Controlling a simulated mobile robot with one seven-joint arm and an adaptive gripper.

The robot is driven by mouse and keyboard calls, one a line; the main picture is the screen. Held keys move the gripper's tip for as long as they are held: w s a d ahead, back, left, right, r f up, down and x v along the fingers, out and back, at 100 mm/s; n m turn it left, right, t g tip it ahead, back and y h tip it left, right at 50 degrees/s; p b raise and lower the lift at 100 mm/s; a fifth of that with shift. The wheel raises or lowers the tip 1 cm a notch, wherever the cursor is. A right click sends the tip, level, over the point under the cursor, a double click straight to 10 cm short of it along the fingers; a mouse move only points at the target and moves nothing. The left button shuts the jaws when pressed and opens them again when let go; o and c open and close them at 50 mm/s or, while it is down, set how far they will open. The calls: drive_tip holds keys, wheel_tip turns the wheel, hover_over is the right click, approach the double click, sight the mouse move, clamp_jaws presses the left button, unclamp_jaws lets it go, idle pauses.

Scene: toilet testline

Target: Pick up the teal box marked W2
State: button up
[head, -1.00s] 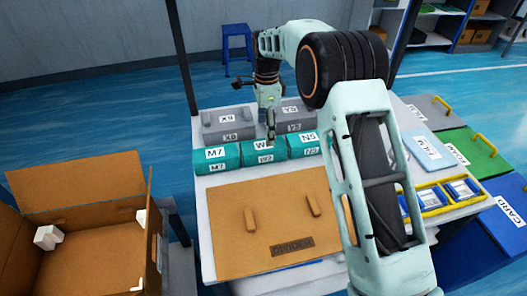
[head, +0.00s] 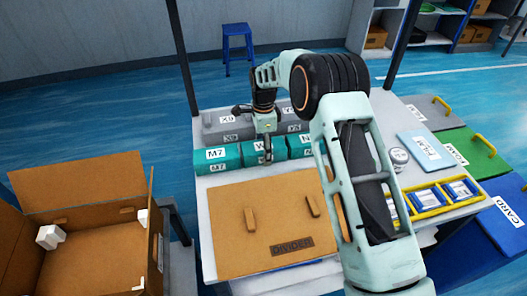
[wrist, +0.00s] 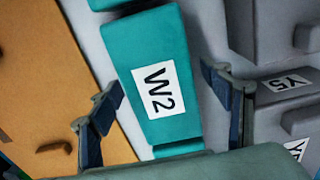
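The teal W2 box (wrist: 158,82) fills the middle of the wrist view, its white label facing the camera. In the head view the W2 box (head: 255,157) stands in the teal row between M7 and N5, partly hidden by my gripper. My gripper (head: 267,158) is over this box, pointing down. In the wrist view the open fingers of my gripper (wrist: 162,98) lie on either side of the box, with a gap on each side. I cannot tell how far the fingertips are above the table.
The teal M7 box (head: 216,156) is on the left and N5 (head: 300,146) on the right. Grey boxes X9 (head: 224,124) and Y5 (wrist: 270,40) stand behind. A brown divider board (head: 260,225) lies in front. An open carton (head: 85,225) is at the left.

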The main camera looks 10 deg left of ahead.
drive_tip(key=c, duration=1.2)
drive_tip(key=shift+c, duration=1)
drive_tip(key=shift+r, duration=0.1)
